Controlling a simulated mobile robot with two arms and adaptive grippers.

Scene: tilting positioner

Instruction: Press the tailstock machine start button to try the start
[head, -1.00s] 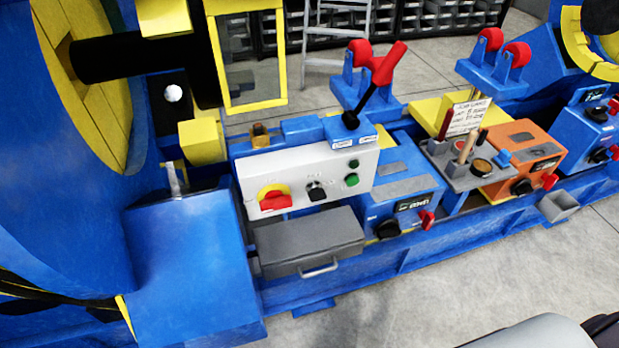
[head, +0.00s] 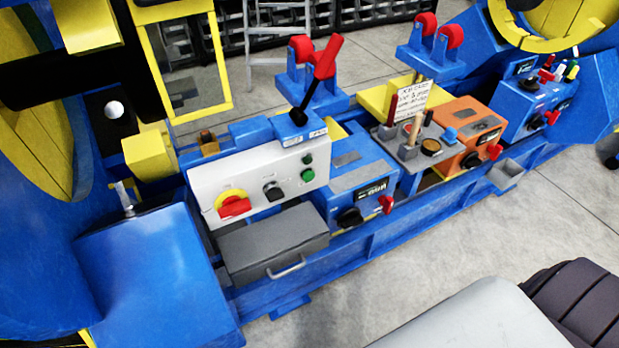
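No start button is clearly readable as the tailstock's. The machine with the yellow ring (head: 560,30) stands at the far right in the head view. In front of it is a blue control box (head: 535,105) with a black knob, a red handle and small red, green and yellow parts on top; their details are too small to tell. A white control panel (head: 262,185) at the left carries a red rotary switch on yellow (head: 234,204), a black selector (head: 272,190), a bright green button (head: 307,175) and a dark green one (head: 307,160). Neither gripper is in view.
A blue bed runs between the machines, with red-wheeled rollers (head: 450,37), an upright red lever (head: 322,60), an orange box (head: 468,132) and a tool tray with a card. A grey drawer box (head: 270,240) juts out below the white panel.

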